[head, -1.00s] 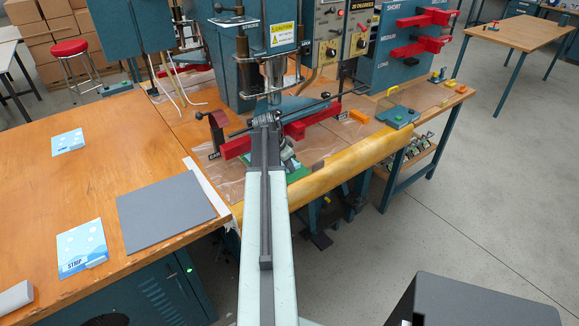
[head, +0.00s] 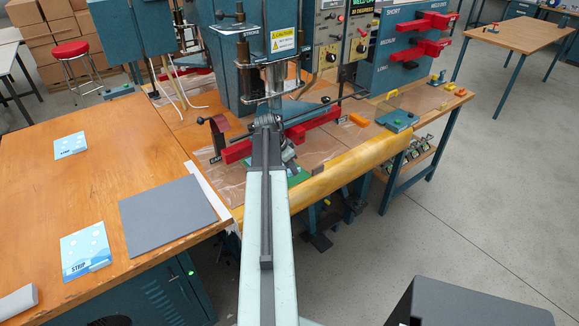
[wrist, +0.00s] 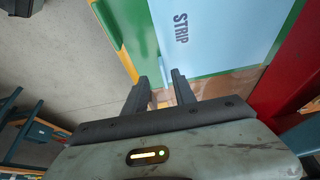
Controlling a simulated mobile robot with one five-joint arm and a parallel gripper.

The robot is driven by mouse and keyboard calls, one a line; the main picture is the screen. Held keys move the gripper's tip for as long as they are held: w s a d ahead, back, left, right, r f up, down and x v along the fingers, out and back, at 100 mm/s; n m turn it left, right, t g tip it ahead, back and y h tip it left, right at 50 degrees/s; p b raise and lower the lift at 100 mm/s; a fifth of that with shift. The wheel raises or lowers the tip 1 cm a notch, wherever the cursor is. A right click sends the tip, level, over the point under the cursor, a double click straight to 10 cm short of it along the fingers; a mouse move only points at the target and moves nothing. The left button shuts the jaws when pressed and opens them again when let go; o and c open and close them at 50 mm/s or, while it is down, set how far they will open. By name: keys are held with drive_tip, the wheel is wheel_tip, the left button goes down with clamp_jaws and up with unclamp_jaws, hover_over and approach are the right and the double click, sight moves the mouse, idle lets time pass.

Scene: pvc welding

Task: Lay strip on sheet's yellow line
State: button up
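In the wrist view, my gripper (wrist: 160,92) points at a light blue panel marked STRIP (wrist: 215,35). Its two dark fingers are apart, and I see nothing clamped between them. The panel lies over a green surface (wrist: 118,25), with a yellow-orange band (wrist: 125,62) along its left side. A grey sheet (head: 168,215) lies flat on the left wooden table, beside a blue-and-white STRIP card (head: 85,250).
The press (head: 243,75) with red bars (head: 236,152) stands straight ahead. A yellow roll (head: 345,168) edges the bench front. A second card (head: 70,145) lies farther back on the left table (head: 110,170).

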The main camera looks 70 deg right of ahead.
drive_tip(key=shift+s+a+r+p, duration=0.1)
drive_tip(key=shift+s+r+p, duration=0.1)
drive_tip(key=shift+r+p, duration=0.4)
drive_tip(key=shift+r, duration=0.1)
drive_tip(key=shift+s, duration=0.1)
drive_tip(key=s+a+r+p, duration=0.2)
drive_tip(key=s+a+r, duration=0.1)
drive_tip(key=s, duration=0.3)
drive_tip(key=shift+s+a+p, duration=0.25)
drive_tip(key=shift+a+p, duration=0.05)
drive_tip(key=shift+a, duration=0.35)
